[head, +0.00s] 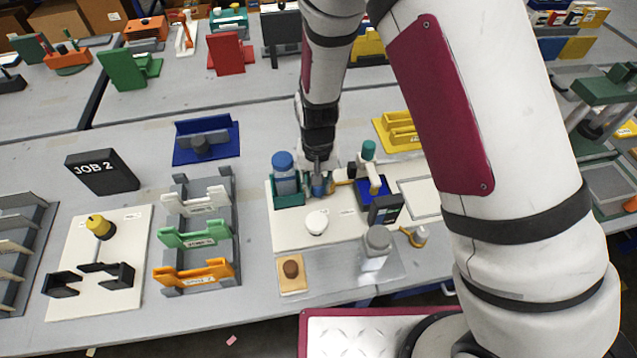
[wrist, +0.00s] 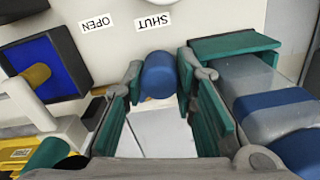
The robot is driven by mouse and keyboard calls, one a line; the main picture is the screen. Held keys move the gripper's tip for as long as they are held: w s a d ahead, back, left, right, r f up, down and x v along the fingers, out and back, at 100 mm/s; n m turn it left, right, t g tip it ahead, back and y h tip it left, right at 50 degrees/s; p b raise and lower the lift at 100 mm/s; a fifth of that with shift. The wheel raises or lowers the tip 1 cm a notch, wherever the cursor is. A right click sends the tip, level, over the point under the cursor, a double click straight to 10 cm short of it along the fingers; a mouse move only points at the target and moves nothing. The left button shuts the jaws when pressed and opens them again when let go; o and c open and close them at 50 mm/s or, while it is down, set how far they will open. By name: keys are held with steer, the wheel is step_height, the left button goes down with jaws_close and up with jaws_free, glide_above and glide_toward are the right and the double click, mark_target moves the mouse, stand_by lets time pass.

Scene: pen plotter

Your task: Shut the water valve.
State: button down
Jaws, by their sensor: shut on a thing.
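My gripper (head: 318,180) is low over the cream board, and its fingers also show in the wrist view (wrist: 158,82). They are closed on a blue rounded handle (wrist: 158,74), with one finger on each side. The handle shows in the head view too (head: 319,186). I take it for the water valve's handle; its lower part is hidden. On the board, a SHUT label (wrist: 153,22) lies close in front of the handle, and an OPEN label (wrist: 97,23) is further left in the wrist view.
A blue-capped bottle (head: 284,175) in a green holder stands close beside my gripper. A brass spout (wrist: 36,76) and blue basin (wrist: 50,68) are on the other side. A white round knob (head: 316,222) sits nearer the board's front. A grey-lidded jar (head: 377,246) stands front right.

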steer(key=c, duration=1.3)
jaws_free()
step_height(320, 180, up, 8)
steer(key=shift+f, duration=0.1)
